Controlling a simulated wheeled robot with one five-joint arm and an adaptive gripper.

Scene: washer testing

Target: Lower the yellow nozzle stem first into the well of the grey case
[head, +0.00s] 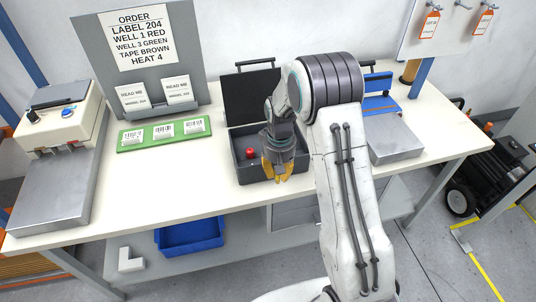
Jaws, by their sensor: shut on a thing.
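The grey case (243,175) stands open near the front edge of the table, its dark lid (247,97) raised at the back. My gripper (278,174) points down over the right part of the case. It is shut on the yellow nozzle (267,168), whose yellow shows around the fingertips. The nozzle's stem and the well below it are hidden, so I cannot tell how far the stem is from the well. A red part (250,153) sits in the left part of the case.
A green tray (133,147) with several white labelled pieces lies left of the case. An order board (140,60) stands behind it. A sealer-like machine (62,130) is far left, and a blue and grey device (395,140) is right of my arm.

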